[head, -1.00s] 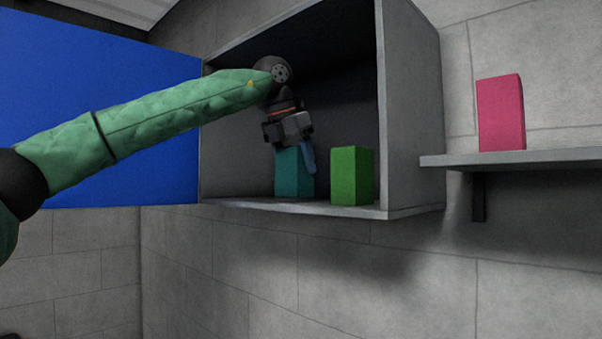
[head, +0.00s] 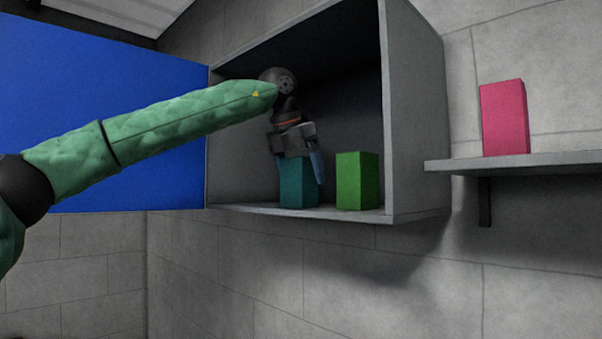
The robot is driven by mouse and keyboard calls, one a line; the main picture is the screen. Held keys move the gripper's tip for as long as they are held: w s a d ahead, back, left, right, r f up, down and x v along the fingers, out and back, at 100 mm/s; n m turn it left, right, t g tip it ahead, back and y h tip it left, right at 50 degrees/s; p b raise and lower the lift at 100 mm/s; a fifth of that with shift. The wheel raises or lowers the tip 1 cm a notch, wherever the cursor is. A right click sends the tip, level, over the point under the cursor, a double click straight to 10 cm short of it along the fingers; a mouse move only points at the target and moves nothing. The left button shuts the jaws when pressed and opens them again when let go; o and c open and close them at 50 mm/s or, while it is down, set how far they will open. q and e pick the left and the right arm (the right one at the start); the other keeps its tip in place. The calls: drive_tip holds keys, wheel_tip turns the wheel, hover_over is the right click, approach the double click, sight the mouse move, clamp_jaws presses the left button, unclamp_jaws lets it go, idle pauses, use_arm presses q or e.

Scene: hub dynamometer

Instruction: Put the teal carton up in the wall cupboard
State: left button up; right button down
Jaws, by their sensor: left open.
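The teal carton (head: 298,186) stands upright on the floor of the wall cupboard (head: 414,120), left of a green carton. The cupboard is open at the front. My left gripper (head: 300,168) is inside the cupboard, directly above and around the top of the teal carton. Its jaws are open, with one blue finger showing along the carton's right side. The other finger is hidden. My right gripper is not in view.
A green carton (head: 357,181) stands just right of the teal carton, with a narrow gap. A blue panel (head: 110,85) is at the cupboard's left. A pink carton (head: 504,118) stands on a wall shelf (head: 540,163) to the right.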

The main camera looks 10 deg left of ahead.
use_arm(q)
drive_tip(key=shift+r, duration=0.15)
drive_tip(key=shift+a+r+b, duration=0.15)
drive_tip(key=shift+r+b, duration=0.1)
drive_tip(key=shift+b, duration=0.1)
drive_tip(key=b+v, duration=0.3)
drive_tip(key=v, duration=0.8)
drive_tip(key=shift+r+b, duration=0.2)
drive_tip(key=shift+b, duration=0.15)
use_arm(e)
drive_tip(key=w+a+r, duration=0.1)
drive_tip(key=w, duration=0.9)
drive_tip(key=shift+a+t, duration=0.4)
use_arm(q)
drive_tip(key=shift+s, duration=0.1)
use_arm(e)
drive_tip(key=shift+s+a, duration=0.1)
